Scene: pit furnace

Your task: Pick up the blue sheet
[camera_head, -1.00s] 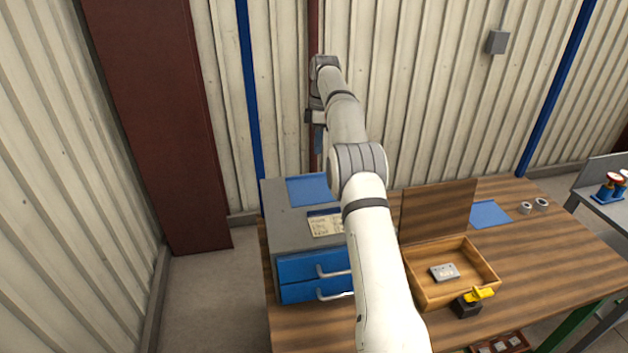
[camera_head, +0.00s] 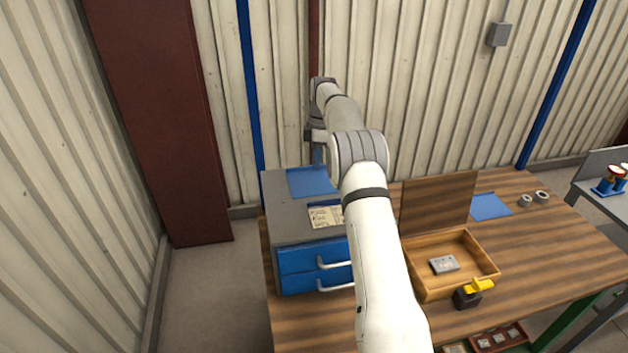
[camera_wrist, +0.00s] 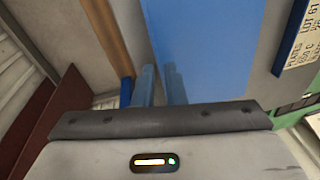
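One flat blue sheet (camera_head: 312,181) lies on the grey top of the drawer cabinet, at its back, in the head view. A second flat blue sheet (camera_head: 489,207) lies on the table to the right, behind the wooden box. My gripper (camera_head: 318,158) points down over the cabinet's sheet, partly hidden by my arm. In the wrist view a blue sheet (camera_wrist: 210,45) fills the upper middle. My bluish fingers (camera_wrist: 158,85) stand close together in front of it. The gap between them is unclear, and I cannot tell whether they touch the sheet.
The cabinet (camera_head: 272,215) has blue drawers with pale handles, and a paper label (camera_head: 325,217) lies on top. An open wooden box (camera_head: 425,283) holds a grey block (camera_head: 444,264). A black and yellow object (camera_head: 470,294) stands before it. The corrugated wall is close behind.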

